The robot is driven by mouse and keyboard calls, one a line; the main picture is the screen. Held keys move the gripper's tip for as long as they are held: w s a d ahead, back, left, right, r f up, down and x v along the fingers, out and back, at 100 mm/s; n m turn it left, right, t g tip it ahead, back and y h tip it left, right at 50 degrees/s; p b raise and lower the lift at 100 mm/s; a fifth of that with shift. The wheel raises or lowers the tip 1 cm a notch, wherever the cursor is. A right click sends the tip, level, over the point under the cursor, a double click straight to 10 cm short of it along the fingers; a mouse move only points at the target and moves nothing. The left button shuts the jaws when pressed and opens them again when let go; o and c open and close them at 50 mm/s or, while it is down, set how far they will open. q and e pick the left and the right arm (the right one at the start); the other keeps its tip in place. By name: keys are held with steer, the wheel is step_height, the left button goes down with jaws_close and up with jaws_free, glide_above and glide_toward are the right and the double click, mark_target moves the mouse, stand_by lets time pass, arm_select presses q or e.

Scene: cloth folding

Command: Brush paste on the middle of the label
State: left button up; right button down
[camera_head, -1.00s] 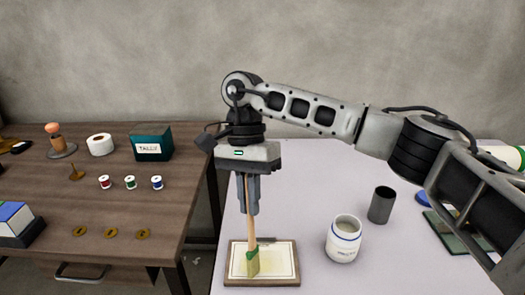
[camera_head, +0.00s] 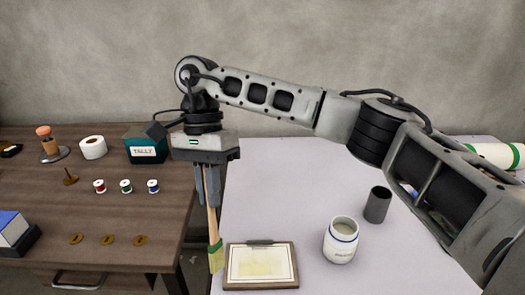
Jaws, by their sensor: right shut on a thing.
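My right gripper (camera_head: 208,188) is shut on the wooden handle of a brush (camera_head: 212,230). The brush hangs nearly upright with its green and yellowish head down. Its head is just left of the clipboard (camera_head: 293,266), over the pale table's left edge in the picture. The label (camera_head: 262,263) lies on the clipboard, cream with a thin border, and a faint yellowish patch shows in its lower middle. A white paste jar (camera_head: 341,245) with blue bands stands open to the right of the clipboard. My left gripper is out of view.
The pale table (camera_head: 300,200) is clear behind the clipboard. A dark grey cup (camera_head: 377,204) stands behind the jar. A brown table (camera_head: 120,215) on the left holds spools, a tape roll (camera_head: 93,147), a tally box (camera_head: 146,146) and brass discs.

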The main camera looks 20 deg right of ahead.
steer(key=shift+r+p, duration=0.45)
steer(key=shift+r, duration=0.5)
arm_select(q)
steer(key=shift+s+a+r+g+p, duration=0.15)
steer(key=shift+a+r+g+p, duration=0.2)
steer(key=shift+p, duration=0.55)
arm_select(e)
steer(key=shift+r, duration=1.5)
